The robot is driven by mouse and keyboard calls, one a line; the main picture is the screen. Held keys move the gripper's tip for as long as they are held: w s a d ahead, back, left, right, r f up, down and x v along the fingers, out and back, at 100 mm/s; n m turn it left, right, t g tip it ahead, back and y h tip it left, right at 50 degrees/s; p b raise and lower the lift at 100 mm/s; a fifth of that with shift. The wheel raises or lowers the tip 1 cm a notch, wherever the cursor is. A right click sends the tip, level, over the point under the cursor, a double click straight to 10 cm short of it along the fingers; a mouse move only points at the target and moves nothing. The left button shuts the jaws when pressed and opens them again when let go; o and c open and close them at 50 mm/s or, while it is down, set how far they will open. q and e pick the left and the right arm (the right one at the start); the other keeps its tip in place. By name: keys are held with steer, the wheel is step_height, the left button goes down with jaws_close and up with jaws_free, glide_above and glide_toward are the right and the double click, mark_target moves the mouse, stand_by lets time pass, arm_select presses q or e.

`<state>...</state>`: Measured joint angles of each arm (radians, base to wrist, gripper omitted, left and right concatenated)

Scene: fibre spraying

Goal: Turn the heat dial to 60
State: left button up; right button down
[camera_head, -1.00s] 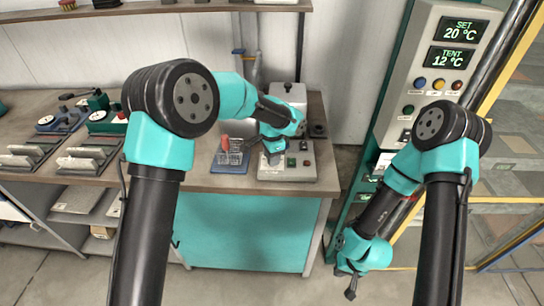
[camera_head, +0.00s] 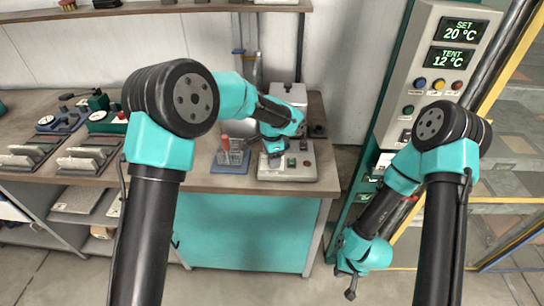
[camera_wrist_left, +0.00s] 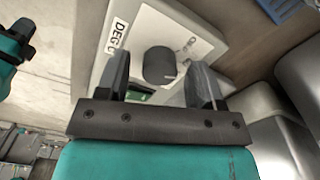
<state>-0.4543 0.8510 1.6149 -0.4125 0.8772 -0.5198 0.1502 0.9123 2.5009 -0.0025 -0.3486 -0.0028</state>
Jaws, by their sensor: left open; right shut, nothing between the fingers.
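The heat dial (camera_wrist_left: 159,65) is a dark round knob on a pale control box (camera_head: 300,171), beside a white label with "DEG C" lettering. My left gripper (camera_head: 271,157) is over the box on the bench. In the left wrist view its open fingers stand on either side of the dial in the picture, with gaps. I cannot tell how far above the dial they are. The arm hides the dial in the head view. My right gripper (camera_head: 350,291) is shut and empty, hanging low at the right of the bench.
A tall cabinet carries a display (camera_head: 459,31) reading SET 20 °C and another (camera_head: 449,58) reading TENT 12 °C. Metal fixtures (camera_head: 88,158) stand further left.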

arm_select(q)
step_height(320, 180, up, 17)
steer(key=shift+r, duration=0.2)
stand_by(0.7)
